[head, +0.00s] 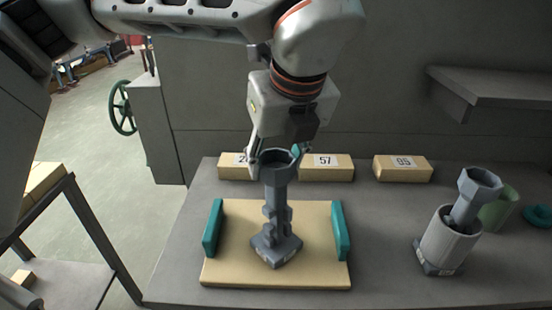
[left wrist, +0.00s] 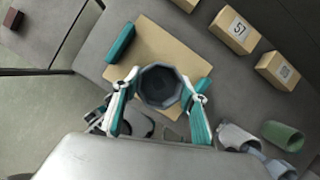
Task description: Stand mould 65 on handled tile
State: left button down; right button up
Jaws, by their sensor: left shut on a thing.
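The handled tile (head: 222,270) is a tan board with a teal handle on its left (head: 213,228) and right (head: 340,231) sides. A grey mould (head: 278,195) with a funnel-shaped cup on top and a square base stands upright over the tile's middle, between the handles. Its base looks to be on or just above the tile; I cannot tell which. Its small base label is unreadable. My left gripper (head: 277,152) is shut on the cup from above. In the left wrist view the fingers (left wrist: 160,97) hold both sides of the cup (left wrist: 160,86). My right gripper is not in view.
A second grey mould (head: 480,184) with a pale sleeve (head: 450,238) around it stands at the right. Numbered tan blocks, one reading 57 (head: 326,168), line the back. A wall shelf (head: 495,90) juts out upper right.

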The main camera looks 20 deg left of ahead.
pick_arm(q)
jog(key=shift+r, duration=0.1)
jog(key=c, duration=1.2)
grip_release()
jog(key=shift+s, duration=0.1)
jog(key=v, duration=1.2)
jog(key=shift+b, duration=0.35)
